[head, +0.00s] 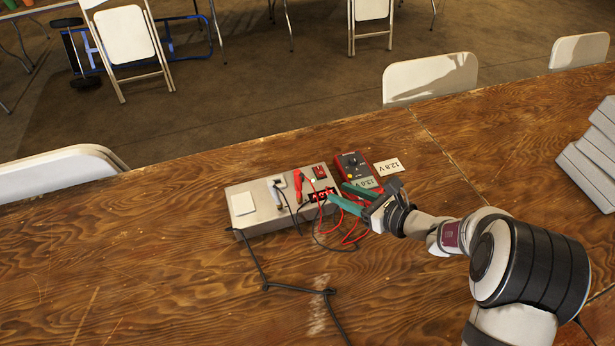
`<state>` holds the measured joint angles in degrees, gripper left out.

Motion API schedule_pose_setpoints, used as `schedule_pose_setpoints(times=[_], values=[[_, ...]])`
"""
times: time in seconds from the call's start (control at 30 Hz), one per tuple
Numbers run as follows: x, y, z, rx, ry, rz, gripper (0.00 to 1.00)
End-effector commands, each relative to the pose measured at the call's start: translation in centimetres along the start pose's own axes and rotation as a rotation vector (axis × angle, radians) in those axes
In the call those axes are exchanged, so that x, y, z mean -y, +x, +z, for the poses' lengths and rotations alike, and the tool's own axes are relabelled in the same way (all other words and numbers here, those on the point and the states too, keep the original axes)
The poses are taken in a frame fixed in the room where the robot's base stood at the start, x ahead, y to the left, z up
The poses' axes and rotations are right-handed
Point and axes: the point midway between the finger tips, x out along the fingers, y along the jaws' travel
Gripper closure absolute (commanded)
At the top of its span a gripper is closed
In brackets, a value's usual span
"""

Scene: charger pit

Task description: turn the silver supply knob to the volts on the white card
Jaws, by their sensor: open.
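I cannot read the display clearly. The white card (388,167), marked 12.8 V, lies on the table right of the box. My gripper (336,192) reaches in from the right, its two green fingers apart over the right end of the box and beside the display. I cannot make out the silver knob; the fingers cover part of that end.
Red and black leads loop around the box, and a dark cable (262,268) runs to the front. Grey blocks (590,165) sit far right. The left table is clear.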

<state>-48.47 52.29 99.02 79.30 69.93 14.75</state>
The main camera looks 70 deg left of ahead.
Motion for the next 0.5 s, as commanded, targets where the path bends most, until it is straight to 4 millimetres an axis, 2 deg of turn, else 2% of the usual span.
schedule_pose_setpoints(times=[0.1,0.3,0.5], values=[[-0.2,3.6,-0.1,-0.001,-0.001,0.006,0.59],[-0.1,8.9,-0.1,0.001,0.000,0.005,0.59],[-0.1,12.1,0.0,0.001,0.000,0.003,0.59]])
